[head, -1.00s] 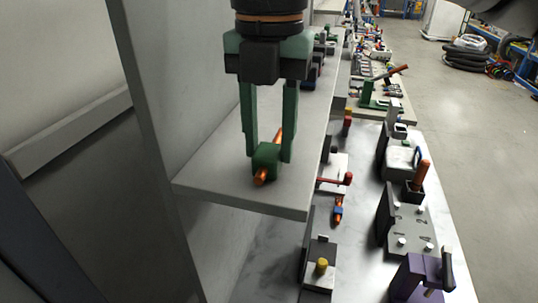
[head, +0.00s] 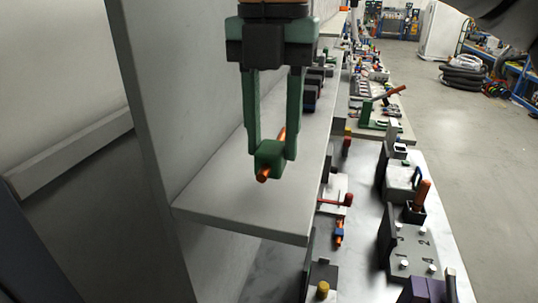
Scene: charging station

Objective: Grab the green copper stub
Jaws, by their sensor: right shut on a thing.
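The green copper stub (head: 269,158) is a green block with an orange copper rod running through it, in the middle of the head view. My right gripper (head: 271,155) comes down from the top with its two green fingers on either side of the block. It is shut on the stub. The stub is over the grey shelf (head: 215,208); whether it is lifted clear of the surface is hard to tell. My left gripper does not show.
A grey upright panel (head: 160,90) stands left of the shelf. Dark blocks (head: 312,88) sit farther back on the shelf. Below right, a metal bench (head: 365,215) holds grey numbered blocks (head: 408,246) and a purple device (head: 425,291). The shelf's front is clear.

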